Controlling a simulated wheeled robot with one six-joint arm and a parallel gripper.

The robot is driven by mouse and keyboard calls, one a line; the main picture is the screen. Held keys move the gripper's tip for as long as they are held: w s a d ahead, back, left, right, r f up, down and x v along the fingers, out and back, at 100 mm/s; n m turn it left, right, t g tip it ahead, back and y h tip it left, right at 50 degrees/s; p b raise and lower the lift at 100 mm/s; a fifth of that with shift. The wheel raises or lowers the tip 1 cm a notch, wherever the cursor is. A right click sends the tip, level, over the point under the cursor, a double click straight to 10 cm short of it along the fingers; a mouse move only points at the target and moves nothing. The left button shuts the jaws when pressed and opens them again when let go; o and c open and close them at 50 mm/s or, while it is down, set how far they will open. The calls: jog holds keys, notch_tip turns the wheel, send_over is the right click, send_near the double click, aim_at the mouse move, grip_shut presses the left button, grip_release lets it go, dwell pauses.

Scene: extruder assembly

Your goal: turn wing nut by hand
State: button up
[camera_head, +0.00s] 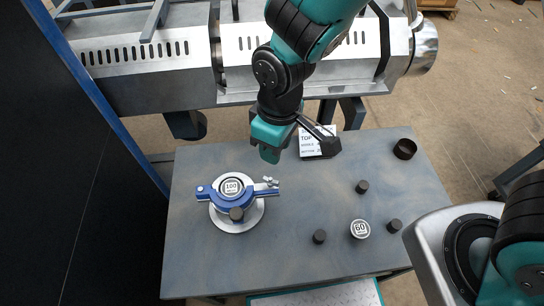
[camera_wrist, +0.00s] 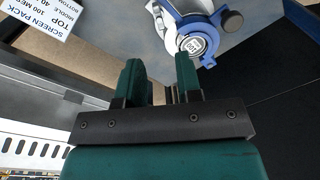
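A blue hinged clamp (camera_head: 228,199) sits around a round part labelled 100 (camera_head: 232,187) on a pale disc on the table. The small silver wing nut (camera_head: 271,181) is on the bolt at the clamp's right end, seen in the head view. My gripper (camera_head: 268,157) hangs above the table, just behind the wing nut and apart from it. In the wrist view my gripper (camera_wrist: 160,68) has its two teal fingers spread with nothing between them. The clamp (camera_wrist: 196,25) shows beyond the fingertips there; I cannot clearly make out the wing nut in that view.
A grey table (camera_head: 290,255) carries several dark knobs, a disc labelled 60 (camera_head: 360,229) and a dark ring (camera_head: 405,149). A white screen pack sign (camera_head: 318,141) stands behind my gripper's right side. The metal extruder barrel (camera_head: 140,55) runs along the back. The table's front is mostly clear.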

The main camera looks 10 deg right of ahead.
send_over(271, 180)
jog(key=shift+n+h, duration=0.3)
jog(key=shift+n, duration=0.1)
notch_tip(271, 180, down, 4)
jog(key=shift+a+f+b, duration=0.1)
jog(key=shift+f+b, duration=0.15)
jog(key=shift+b, duration=0.05)
notch_tip(271, 180, down, 8)
jog(key=b, duration=0.7)
jog(key=shift+r, duration=0.35)
jog(key=shift+f, duration=0.1)
grip_shut()
